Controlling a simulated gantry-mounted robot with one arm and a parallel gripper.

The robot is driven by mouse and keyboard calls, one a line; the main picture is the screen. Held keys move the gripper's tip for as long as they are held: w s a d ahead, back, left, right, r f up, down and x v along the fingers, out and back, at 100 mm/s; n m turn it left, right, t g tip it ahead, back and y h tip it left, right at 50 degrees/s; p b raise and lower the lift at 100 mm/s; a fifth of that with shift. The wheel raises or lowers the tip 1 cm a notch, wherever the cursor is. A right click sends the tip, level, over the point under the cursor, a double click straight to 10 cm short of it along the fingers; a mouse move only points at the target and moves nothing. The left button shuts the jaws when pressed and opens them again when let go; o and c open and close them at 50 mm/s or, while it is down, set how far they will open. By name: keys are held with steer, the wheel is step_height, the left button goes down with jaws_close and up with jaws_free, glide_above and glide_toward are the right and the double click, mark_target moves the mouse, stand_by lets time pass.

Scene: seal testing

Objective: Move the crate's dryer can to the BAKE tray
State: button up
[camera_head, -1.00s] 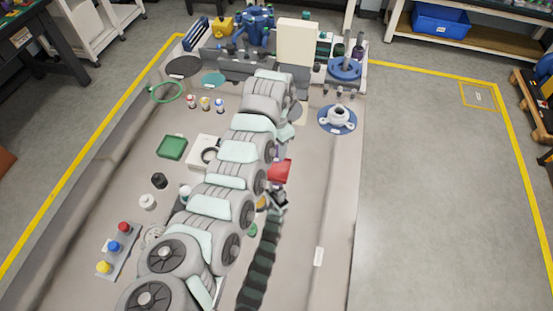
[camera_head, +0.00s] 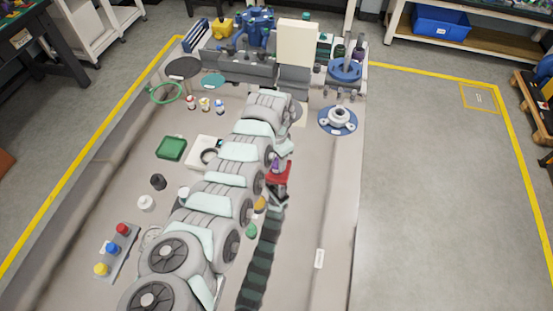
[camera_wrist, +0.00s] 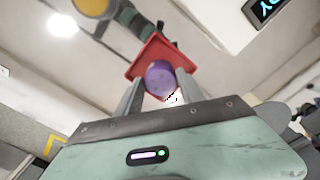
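A purple can (camera_wrist: 160,78) shows between the two fingers of my gripper (camera_wrist: 162,85) in the wrist view. A red crate (camera_wrist: 151,49) lies directly behind it. The fingers flank the can closely; whether they press on it is not clear. In the head view the purple can (camera_head: 275,163) shows small at the arm's right edge, over the red crate (camera_head: 284,176). My arm hides much of this area and the gripper cannot be made out there. I cannot identify a BAKE tray. A display ending in "RY" (camera_wrist: 265,9) shows at the wrist view's top right.
A dark segmented strip (camera_head: 263,260) runs below the crate, with a yellow item (camera_head: 260,204) and a green item (camera_head: 251,231) beside it. A green tray (camera_head: 171,148) and small bottles stand left. A blue round fixture (camera_head: 337,120) stands right. Table at right is mostly clear.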

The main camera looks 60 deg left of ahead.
mark_target(277, 162)
steer(key=o, duration=0.3)
steer(key=shift+o, duration=0.2)
steer(key=shift+r, duration=0.1)
step_height(277, 162, up, 12)
steer(key=p, duration=0.1)
steer(key=shift+p, duration=0.35)
